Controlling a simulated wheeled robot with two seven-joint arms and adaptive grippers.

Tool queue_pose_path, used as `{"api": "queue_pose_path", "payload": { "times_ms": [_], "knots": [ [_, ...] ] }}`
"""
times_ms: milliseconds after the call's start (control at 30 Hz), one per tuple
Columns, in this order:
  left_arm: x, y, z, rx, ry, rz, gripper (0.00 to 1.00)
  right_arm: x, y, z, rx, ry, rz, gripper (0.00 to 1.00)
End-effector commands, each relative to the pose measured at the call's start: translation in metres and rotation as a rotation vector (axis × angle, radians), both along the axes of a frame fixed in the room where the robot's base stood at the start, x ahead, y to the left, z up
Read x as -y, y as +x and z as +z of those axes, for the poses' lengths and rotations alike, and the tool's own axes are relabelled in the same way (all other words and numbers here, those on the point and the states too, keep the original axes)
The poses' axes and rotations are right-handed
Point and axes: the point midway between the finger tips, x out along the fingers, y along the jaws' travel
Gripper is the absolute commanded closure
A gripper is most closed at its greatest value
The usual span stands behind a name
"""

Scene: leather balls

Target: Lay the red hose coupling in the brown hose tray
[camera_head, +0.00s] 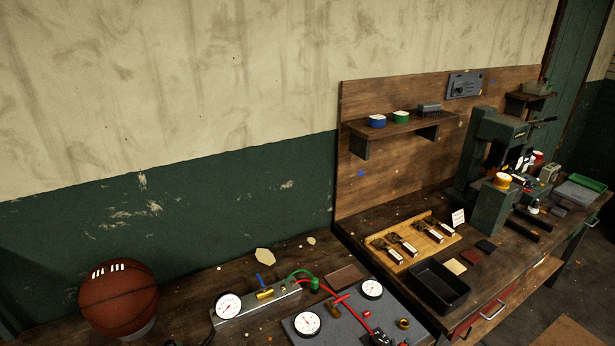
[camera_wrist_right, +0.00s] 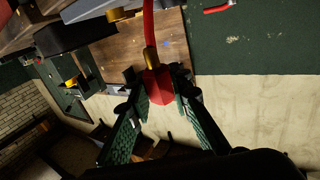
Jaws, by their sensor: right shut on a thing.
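The red hose coupling (camera_wrist_right: 159,88) is a red block below a brass collar, on the end of a red hose (camera_wrist_right: 148,25). My right gripper (camera_wrist_right: 160,97) is shut on it, with a green-padded finger on each side. In the head view the dark right gripper (camera_head: 380,338) is cut off by the bottom edge, by the grey gauge panel, and mostly hides the coupling. A flat brown rectangle (camera_head: 345,274), apparently the brown hose tray, lies behind the panel, apart from the gripper. My left gripper is not in view.
The grey panel (camera_head: 345,316) carries two dials and the red hose. A gauge block (camera_head: 258,302) with a green hose stands left of it. A basketball (camera_head: 118,298) is at far left. A black tray (camera_head: 438,286) sits on the right bench. Bare tabletop shows behind the gauge block.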

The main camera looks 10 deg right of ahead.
Motion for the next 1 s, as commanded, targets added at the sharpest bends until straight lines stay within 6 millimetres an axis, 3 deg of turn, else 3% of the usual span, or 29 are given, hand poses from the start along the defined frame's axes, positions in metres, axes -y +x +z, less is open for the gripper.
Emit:
{"api": "queue_pose_path", "payload": {
  "times_ms": [400,567,833,1000],
  "knots": [
    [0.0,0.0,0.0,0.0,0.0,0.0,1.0,-0.076,-0.055,-0.019,-0.006,-0.008,0.094,1.0],
    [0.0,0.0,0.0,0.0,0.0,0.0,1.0,-0.094,-0.068,-0.023,-0.001,-0.001,0.122,1.0],
    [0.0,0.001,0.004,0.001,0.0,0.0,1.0,-0.093,-0.067,-0.017,0.004,0.001,0.12,1.0],
    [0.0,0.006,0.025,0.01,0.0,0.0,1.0,-0.064,-0.046,0.017,0.015,-0.002,0.073,1.0]
  ]
}}
